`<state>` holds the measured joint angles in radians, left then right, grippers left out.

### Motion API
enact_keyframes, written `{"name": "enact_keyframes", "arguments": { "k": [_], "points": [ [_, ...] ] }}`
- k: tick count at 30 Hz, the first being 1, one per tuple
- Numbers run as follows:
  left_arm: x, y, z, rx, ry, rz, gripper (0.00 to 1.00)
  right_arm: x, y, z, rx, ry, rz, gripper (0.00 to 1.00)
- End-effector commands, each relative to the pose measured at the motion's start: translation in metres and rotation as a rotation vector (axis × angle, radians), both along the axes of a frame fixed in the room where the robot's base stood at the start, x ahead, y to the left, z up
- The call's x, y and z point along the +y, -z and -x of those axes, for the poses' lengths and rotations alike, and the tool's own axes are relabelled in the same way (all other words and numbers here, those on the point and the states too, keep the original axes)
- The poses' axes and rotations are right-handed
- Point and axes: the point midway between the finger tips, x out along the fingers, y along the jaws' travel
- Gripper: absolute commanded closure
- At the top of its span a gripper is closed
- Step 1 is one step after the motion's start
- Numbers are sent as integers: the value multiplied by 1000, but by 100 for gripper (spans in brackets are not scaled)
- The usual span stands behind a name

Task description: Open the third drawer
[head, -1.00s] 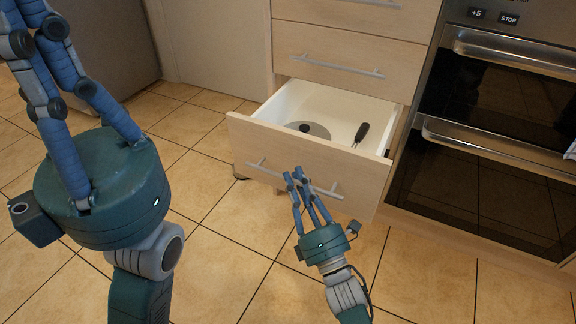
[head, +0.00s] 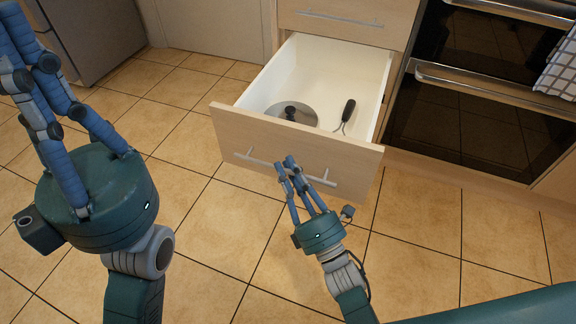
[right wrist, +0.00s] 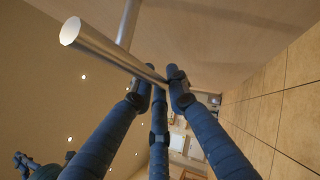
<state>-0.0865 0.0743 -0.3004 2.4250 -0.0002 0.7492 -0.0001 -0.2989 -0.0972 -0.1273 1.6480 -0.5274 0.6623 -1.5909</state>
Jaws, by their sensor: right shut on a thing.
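The third drawer (head: 290,143) has a pale wooden front and stands pulled well out, with its white inside open to view. My right gripper (head: 286,168) is shut on the bar handle (head: 328,181) of this drawer, around its middle part. In the right wrist view the metal bar (right wrist: 100,47) runs between my fingers (right wrist: 168,85), with its near end sticking out free. My left gripper (head: 28,70) is raised at the left of the head view, away from the drawer. Its fingers stand apart and empty, with the tips partly cut off by the frame's edge.
A round grey lid with a black knob (head: 293,112) and a black-handled utensil (head: 346,115) lie in the drawer. A closed drawer (head: 340,25) is above it. A dark oven (head: 465,120) with a checked towel (head: 560,70) stands at right. The tiled floor before the drawer is clear.

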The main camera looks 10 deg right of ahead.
Motion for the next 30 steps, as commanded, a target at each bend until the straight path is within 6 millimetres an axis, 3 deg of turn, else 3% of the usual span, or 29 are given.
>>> {"name": "enact_keyframes", "arguments": {
  "k": [10,11,12,23,30],
  "points": [
    [0,0,0,0,1,0,100,-2,2,0,3,5,3,100],
    [0,0,0,0,1,0,100,-2,2,0,3,5,2,80],
    [0,0,0,0,1,0,100,-2,2,0,3,5,2,76],
    [0,1,0,3,0,-1,100,-2,3,4,2,2,1,76],
    [0,1,0,2,0,-1,100,-17,21,40,8,4,2,76]
  ]
}}
